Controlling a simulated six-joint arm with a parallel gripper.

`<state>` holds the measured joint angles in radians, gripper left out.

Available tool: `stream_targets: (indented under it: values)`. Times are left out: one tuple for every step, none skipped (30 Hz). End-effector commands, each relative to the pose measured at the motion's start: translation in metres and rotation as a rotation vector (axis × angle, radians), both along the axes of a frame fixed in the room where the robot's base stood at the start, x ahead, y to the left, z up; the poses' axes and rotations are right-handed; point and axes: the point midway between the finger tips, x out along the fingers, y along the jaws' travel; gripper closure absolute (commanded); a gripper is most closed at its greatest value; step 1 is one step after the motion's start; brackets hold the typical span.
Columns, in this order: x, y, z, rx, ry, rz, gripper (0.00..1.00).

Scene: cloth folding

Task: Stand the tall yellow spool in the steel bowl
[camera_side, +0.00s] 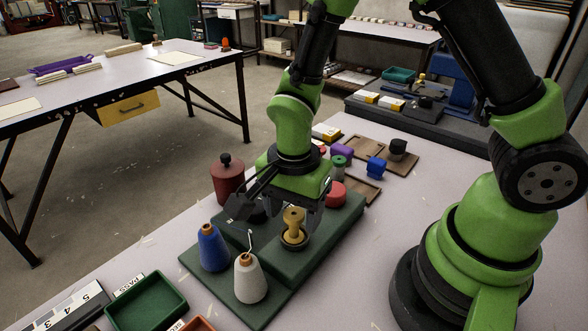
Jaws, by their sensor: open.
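A yellow spool (293,221) with a waisted shape stands upright on the dark green raised board (325,233). A dark round piece with a pale rim (296,242) shows around its foot; I cannot tell whether this is the steel bowl. My gripper (274,211) points down just behind and above the yellow spool, with its fingers spread apart. Nothing shows held between them. The fingers and the spool hide part of the board behind.
A blue cone (213,250) and a white cone (250,281) stand at the board's front left. A dark red lidded pot (227,181) stands behind. A red round piece (335,194) is at right. A green tray (147,303) lies front left.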

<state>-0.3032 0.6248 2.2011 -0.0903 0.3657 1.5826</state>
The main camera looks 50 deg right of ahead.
Motion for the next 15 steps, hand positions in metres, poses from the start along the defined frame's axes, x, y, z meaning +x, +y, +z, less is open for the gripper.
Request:
stream_targets:
  values:
    - [0.002, 0.000, 0.013, 0.003, -0.010, -0.001, 0.40]
    - [0.002, 0.000, 0.020, 0.003, -0.010, -0.001, 0.40]
    - [0.001, 0.000, 0.028, 0.003, -0.009, -0.001, 0.40]
    - [0.001, 0.000, 0.035, 0.003, -0.010, -0.001, 0.40]
    - [0.002, 0.000, 0.041, 0.003, -0.010, -0.002, 0.40]
    - [0.002, 0.000, 0.050, 0.003, -0.010, -0.001, 0.40]
    - [0.002, 0.000, 0.056, 0.003, -0.009, -0.002, 0.40]
    - [0.001, 0.000, 0.061, 0.003, -0.008, -0.002, 0.40]
    - [0.001, 0.000, 0.067, 0.002, -0.007, -0.001, 0.40]
    - [0.001, 0.000, 0.071, 0.002, -0.007, -0.001, 0.40]
    - [0.001, 0.000, 0.075, 0.002, -0.005, -0.002, 0.40]
    - [0.001, 0.000, 0.079, 0.002, -0.005, -0.002, 0.40]
    - [0.001, 0.000, 0.081, 0.002, -0.004, -0.002, 0.40]
    - [0.001, 0.000, 0.084, 0.002, -0.003, -0.002, 0.40]
    - [0.001, 0.000, 0.086, 0.002, -0.004, -0.001, 0.40]
